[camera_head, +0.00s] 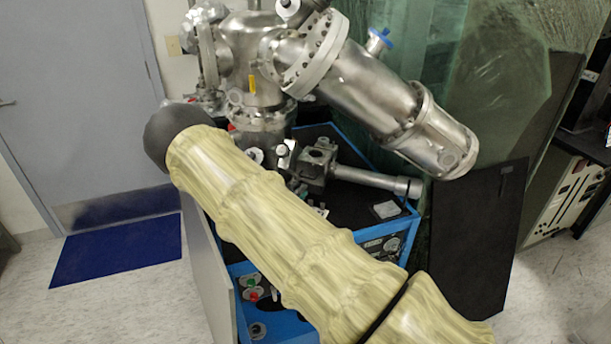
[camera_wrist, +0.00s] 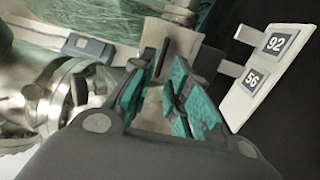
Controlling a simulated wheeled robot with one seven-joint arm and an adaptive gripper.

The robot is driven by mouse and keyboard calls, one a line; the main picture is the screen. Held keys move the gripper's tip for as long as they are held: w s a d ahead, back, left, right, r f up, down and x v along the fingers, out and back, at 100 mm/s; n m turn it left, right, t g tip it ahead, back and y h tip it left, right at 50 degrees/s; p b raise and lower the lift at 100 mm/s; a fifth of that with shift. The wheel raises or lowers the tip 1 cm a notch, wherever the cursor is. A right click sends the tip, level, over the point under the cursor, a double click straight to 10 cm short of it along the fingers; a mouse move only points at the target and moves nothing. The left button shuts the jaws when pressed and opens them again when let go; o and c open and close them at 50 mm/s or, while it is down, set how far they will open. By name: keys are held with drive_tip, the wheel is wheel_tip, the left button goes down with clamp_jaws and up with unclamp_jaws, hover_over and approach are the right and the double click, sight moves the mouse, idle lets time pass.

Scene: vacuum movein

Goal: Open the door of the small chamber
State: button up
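In the head view, a large steel cylinder (camera_head: 365,88) tilts down to the right from the main vacuum vessel (camera_head: 250,45). Its rounded end (camera_head: 440,145) is bolted on. I cannot tell for sure which part is the small chamber or where its door lies. In the wrist view, a round steel flange (camera_wrist: 72,95) with small fittings fills the left side. My gripper (camera_wrist: 165,68) has teal finger pads with a gap between them. A pale block with a dark slot shows beyond the fingertips; contact is unclear. My gripper is not visible in the head view.
My pale-sleeved arm crosses the head view and hides part of the blue frame (camera_head: 352,192). A smaller steel tube (camera_head: 365,178) sticks out above it. A dark panel (camera_head: 480,240) stands at right. A numbered white plate (camera_wrist: 262,75) is right of my gripper.

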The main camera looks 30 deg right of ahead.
sight(308, 177)
drive_tip(key=p+x, duration=0.2)
drive_tip(key=x, duration=0.6)
drive_tip(key=shift+w+d+f, duration=0.15)
drive_tip(key=shift+f, duration=0.05)
clamp_jaws()
